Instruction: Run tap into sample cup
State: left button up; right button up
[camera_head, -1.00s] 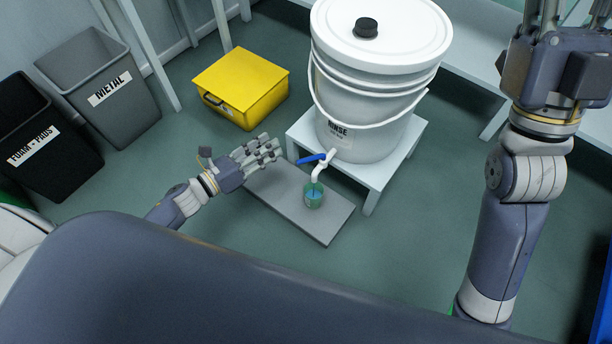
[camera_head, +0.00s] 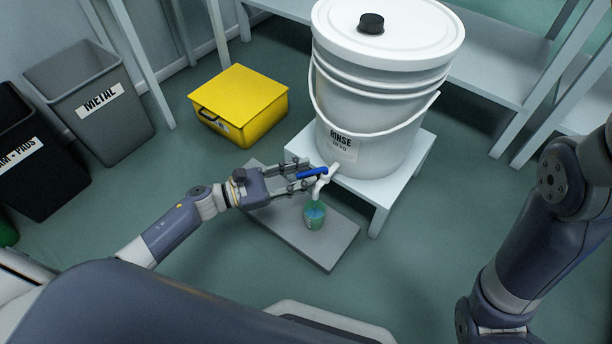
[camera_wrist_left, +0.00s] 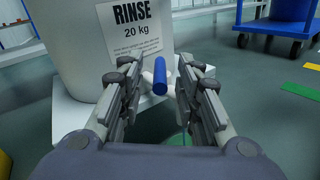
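The white bucket (camera_head: 372,105) labelled RINSE has a white tap (camera_head: 322,187) low on its front, with a blue lever (camera_head: 312,173). A small green sample cup (camera_head: 314,217) with blue inside stands on a grey board below the spout. I cannot make out a stream of water. My left gripper (camera_head: 301,178) is at the lever. In the left wrist view the blue lever (camera_wrist_left: 160,76) lies between the open fingers (camera_wrist_left: 161,70), with gaps on both sides. The cup is mostly hidden there. My right arm shows at the right of the head view, but its gripper is out of frame.
The bucket stands on a low white stand (camera_head: 407,172). The grey board (camera_head: 330,248) lies on the floor before it. A yellow box (camera_head: 240,100) and a grey METAL bin (camera_head: 95,100) stand to the left. A blue cart (camera_wrist_left: 285,28) stands farther back.

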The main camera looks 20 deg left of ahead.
pick_arm(q)
jog(key=shift+w+d, duration=0.45)
jog(key=shift+d, duration=0.15)
grip_shut()
jog(key=shift+a, duration=0.1)
